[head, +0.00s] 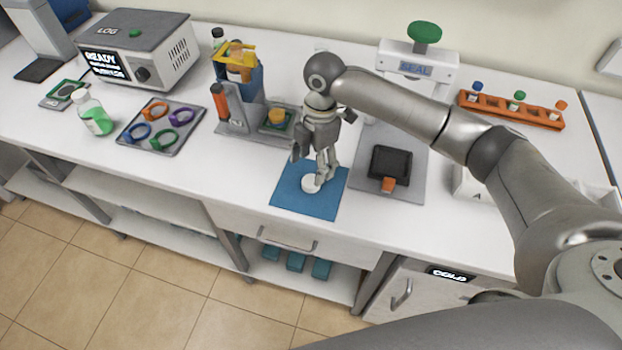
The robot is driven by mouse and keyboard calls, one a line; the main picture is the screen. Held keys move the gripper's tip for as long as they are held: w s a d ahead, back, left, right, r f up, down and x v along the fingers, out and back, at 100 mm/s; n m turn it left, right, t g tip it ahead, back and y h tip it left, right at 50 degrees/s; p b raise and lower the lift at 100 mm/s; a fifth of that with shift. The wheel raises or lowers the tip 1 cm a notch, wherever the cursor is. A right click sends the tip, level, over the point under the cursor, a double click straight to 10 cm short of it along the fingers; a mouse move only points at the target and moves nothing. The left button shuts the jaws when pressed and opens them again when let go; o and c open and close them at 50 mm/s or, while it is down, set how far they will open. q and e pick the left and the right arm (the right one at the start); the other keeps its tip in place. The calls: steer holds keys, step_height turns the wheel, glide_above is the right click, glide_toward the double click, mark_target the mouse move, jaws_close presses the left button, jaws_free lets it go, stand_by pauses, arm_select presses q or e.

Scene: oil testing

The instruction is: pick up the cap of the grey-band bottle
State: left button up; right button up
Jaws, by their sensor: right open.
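A small white round cap (311,184) lies flat on the blue mat (290,199) at the front middle of the bench. I cannot tell from its looks which bottle it belongs to. My right gripper (316,168) points down just above the cap, open, with its fingers close to it; I cannot tell whether they touch it. A bottle with green liquid (96,119) stands at the left. A small dark-capped bottle (218,38) shows partly at the back. No grey band can be made out on either. My left gripper is not in view.
Left of the mat is a blue and grey press-like device (240,95). A tray with coloured rings (158,127) and a LOG box (138,48) are farther left. Right are a SEAL machine (418,62), a dark pad (390,164) and an orange rack (511,109).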

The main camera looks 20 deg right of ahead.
mark_target(311, 181)
step_height(311, 181, down, 4)
steer(key=shift+s+f+p, duration=0.1)
steer(key=shift+f+p, duration=0.05)
steer(key=shift+p, duration=0.85)
steer(key=shift+a+f, duration=0.1)
steer(key=shift+f, duration=0.5)
steer(key=c, duration=0.8)
